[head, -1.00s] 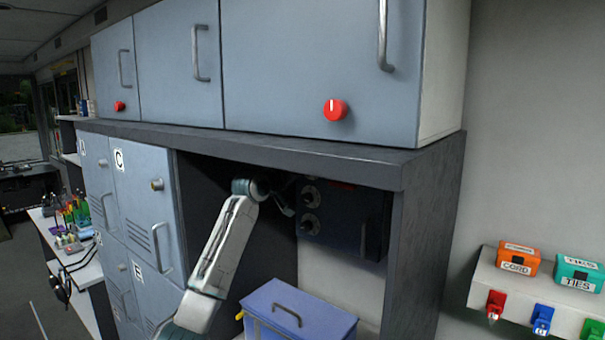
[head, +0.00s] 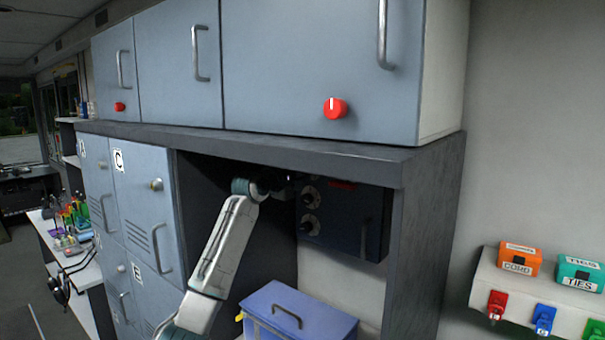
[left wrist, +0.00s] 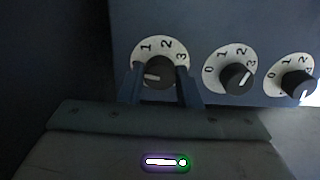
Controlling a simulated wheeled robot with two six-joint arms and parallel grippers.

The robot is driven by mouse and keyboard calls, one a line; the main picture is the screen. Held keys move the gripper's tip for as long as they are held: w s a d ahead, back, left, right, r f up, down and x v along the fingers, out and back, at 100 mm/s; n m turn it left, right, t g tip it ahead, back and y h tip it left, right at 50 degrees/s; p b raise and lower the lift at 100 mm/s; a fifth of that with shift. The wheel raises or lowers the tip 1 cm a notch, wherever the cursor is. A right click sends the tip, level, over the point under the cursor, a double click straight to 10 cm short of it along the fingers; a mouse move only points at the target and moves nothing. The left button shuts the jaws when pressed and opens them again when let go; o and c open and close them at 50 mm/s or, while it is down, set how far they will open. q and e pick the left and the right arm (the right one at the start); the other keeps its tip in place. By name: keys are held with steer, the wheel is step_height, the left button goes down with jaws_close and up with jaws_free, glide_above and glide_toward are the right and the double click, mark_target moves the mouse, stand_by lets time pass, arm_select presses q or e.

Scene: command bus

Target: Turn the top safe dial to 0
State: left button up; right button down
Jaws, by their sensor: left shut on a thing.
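The dark blue safe (head: 340,222) is inside the open bay under the wall cabinets. Its two lower dials (head: 310,197) show in the head view; the top one is hidden there behind my left gripper (head: 282,184). In the left wrist view, the safe's dials form a row. My left gripper (left wrist: 160,90) has its fingers on both sides of the leftmost dial (left wrist: 160,70), shut on its black knob. The knob's white mark points left, below the 1; the 0 is hidden or unreadable. The middle dial (left wrist: 237,78) is untouched. My right gripper is out of view.
A blue lidded box (head: 300,312) stands below the safe. The dark bay wall (head: 425,240) is on the right, with a shelf overhang (head: 270,145) above. Locker doors (head: 145,185) stand to the left of my arm.

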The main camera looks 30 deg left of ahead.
arm_select(q)
steer(key=shift+f+n, duration=0.1)
steer(key=shift+n, duration=0.9)
steer(key=o, duration=1)
steer(key=shift+c, duration=0.2)
steer(key=s+b, duration=0.6)
steer(key=s, duration=0.4)
steer(key=shift+s+a, duration=0.35)
steer(key=shift+a, duration=0.05)
